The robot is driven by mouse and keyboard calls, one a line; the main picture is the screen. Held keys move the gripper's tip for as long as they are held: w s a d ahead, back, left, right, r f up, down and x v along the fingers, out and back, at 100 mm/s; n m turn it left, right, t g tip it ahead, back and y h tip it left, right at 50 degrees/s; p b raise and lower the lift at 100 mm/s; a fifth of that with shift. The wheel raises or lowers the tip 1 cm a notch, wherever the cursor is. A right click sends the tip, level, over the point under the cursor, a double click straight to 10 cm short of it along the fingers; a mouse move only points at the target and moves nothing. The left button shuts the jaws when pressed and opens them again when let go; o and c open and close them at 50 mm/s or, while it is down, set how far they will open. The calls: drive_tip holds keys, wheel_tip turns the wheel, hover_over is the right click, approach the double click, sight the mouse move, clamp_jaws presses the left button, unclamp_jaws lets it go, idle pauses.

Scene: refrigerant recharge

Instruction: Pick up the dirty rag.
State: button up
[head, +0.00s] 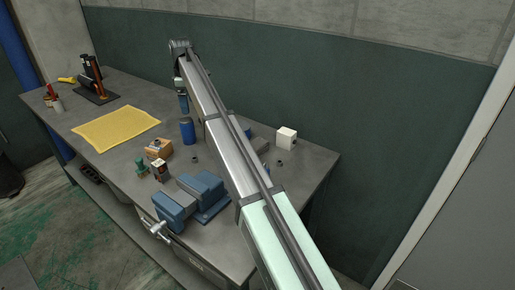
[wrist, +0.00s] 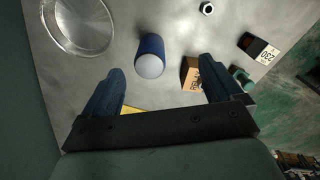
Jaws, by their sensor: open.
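A yellow cloth (head: 115,128), which looks like the rag, lies flat on the grey workbench in the head view, left of the middle. In the wrist view only a small yellow strip (wrist: 132,110) shows, just beyond the gripper's crossbar. My gripper (wrist: 161,68) is open, with its two blue fingers apart and nothing held between them. In the head view the end of my arm hangs above the bench, to the right of the cloth and over a blue can. The fingers are hard to make out there.
The blue can (head: 187,132) stands right of the cloth, and it also shows ahead of my fingers in the wrist view (wrist: 150,55). A small orange-brown box (head: 158,147), a blue vise (head: 190,198) and a white box (head: 287,138) are on the bench. A round clear dish (wrist: 78,25) lies upper left.

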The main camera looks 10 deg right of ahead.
drive_tip(key=d+f+m, duration=0.1)
drive_tip(key=d+m, duration=0.1)
drive_tip(key=d, duration=1.5)
drive_tip(key=n, duration=1.3)
hover_over(258, 143)
wheel_tip(258, 143, down, 3)
drive_tip(key=f, duration=0.8)
drive_tip(key=shift+w+a+f, duration=0.15)
drive_tip(key=shift+w+a, duration=0.1)
drive_tip(key=shift+s+d+f, duration=0.15)
drive_tip(key=shift+f, duration=2.45)
drive_tip(key=c, duration=1.1)
drive_tip(key=shift+o, duration=0.2)
